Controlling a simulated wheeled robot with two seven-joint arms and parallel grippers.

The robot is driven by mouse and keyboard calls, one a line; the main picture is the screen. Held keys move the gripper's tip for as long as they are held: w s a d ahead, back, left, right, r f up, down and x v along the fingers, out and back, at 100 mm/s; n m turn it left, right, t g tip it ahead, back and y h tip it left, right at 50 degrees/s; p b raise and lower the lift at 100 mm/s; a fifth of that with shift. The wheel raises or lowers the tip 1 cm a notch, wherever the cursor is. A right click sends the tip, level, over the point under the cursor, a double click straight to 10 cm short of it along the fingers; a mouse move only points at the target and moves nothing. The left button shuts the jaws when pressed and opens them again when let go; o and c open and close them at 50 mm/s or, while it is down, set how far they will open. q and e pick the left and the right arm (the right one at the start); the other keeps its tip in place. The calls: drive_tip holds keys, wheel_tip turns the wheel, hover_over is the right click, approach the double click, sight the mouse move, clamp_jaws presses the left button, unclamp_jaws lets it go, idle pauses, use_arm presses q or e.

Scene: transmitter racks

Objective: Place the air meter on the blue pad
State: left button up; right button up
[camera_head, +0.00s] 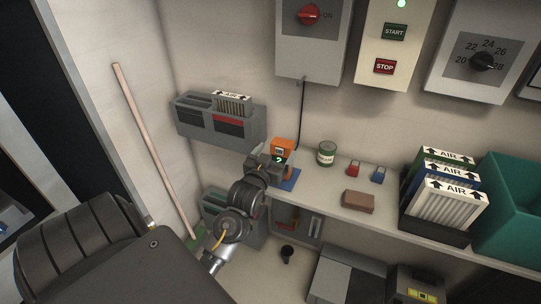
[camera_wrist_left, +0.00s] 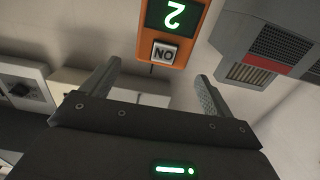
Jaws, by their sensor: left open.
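The air meter (camera_head: 283,147) is an orange box with a green-lit display, upright at the left end of the shelf. The blue pad (camera_head: 290,182) shows around its lower right. The meter appears to stand over the pad, but my gripper hides its base. My left gripper (camera_head: 273,166) is close in front of the meter. In the left wrist view the meter (camera_wrist_left: 172,28) shows a "2" and an ON button, upside down. The open left gripper (camera_wrist_left: 153,82) has its fingers spread, with the meter beyond the tips and nothing held. My right gripper is out of view.
A grey wall rack (camera_head: 222,122) is left of the meter. A green can (camera_head: 326,153), a red and a blue small item, and a brown block (camera_head: 358,201) stand rightward on the shelf. AIR filters (camera_head: 446,203) and a green bin (camera_head: 510,215) fill the right end.

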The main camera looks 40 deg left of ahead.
use_arm(q)
drive_tip(key=v, duration=0.3)
drive_tip(key=shift+s+d, duration=0.1)
drive_tip(key=shift+s, duration=0.3)
